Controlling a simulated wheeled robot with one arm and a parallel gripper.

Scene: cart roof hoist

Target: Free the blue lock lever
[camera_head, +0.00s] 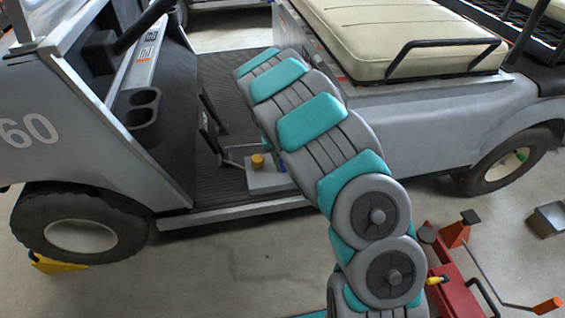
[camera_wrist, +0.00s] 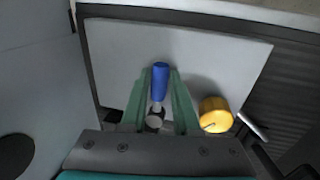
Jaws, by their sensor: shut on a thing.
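In the wrist view the blue lock lever (camera_wrist: 160,82) stands up from a grey plate (camera_wrist: 230,45). My gripper (camera_wrist: 158,80) has its green fingers on either side of the lever and is shut on it. A metal stem and a round base show below the blue grip. A yellow knob (camera_wrist: 215,115) sits just right of the fingers, apart from them. The yellow knob (camera_head: 258,161) shows there on the light grey box (camera_head: 268,182) on the cart floor.
The cart (camera_head: 430,120) has a cream seat (camera_head: 390,35) with a black rail. Pedals (camera_head: 212,125) stand left of the box. A yellow wedge (camera_head: 58,264) lies by the front wheel. A red jack (camera_head: 462,290) stands on the floor at right.

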